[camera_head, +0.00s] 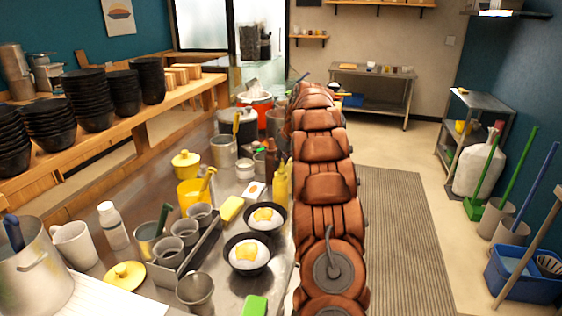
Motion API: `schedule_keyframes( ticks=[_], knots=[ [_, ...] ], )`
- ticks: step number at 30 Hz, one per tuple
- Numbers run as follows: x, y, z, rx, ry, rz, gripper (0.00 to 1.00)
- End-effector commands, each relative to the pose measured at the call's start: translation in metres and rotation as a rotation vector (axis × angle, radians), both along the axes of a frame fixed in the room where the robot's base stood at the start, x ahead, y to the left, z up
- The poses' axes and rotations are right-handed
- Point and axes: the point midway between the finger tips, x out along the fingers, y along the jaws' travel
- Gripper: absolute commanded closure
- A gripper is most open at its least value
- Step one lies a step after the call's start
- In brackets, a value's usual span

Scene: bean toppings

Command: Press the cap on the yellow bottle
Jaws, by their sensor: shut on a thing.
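A yellow bottle (281,185) stands on the steel counter, close against the left edge of my arm in the picture. Its narrow top reaches up beside the arm; whether a separate cap sits on it is too small to tell. A dark brown bottle (270,160) stands just behind it to the left. My brown, segmented arm runs from the bottom of the picture up past the yellow bottle. My gripper does not show, so its place relative to the bottle and what it holds cannot be seen.
Two black bowls with food (247,268) (281,216), a yellow sponge (231,208), a metal rack of cups (176,273) and a yellow lid (125,275) crowd the counter. A green block (255,306) lies at the front. The floor mat (405,240) at right is clear.

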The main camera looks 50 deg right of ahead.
Motion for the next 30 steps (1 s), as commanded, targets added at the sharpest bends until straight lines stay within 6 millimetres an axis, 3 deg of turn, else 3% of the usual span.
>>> schedule_keyframes(
  ticks=[22,23,30],
  knots=[
    [-0.0003,-0.0002,-0.0038,0.000,0.000,0.000,0.87],
    [-0.0003,-0.0003,-0.0038,0.000,0.000,0.000,0.74],
    [-0.0003,-0.0003,-0.0040,0.000,0.000,-0.001,0.49]
  ],
)
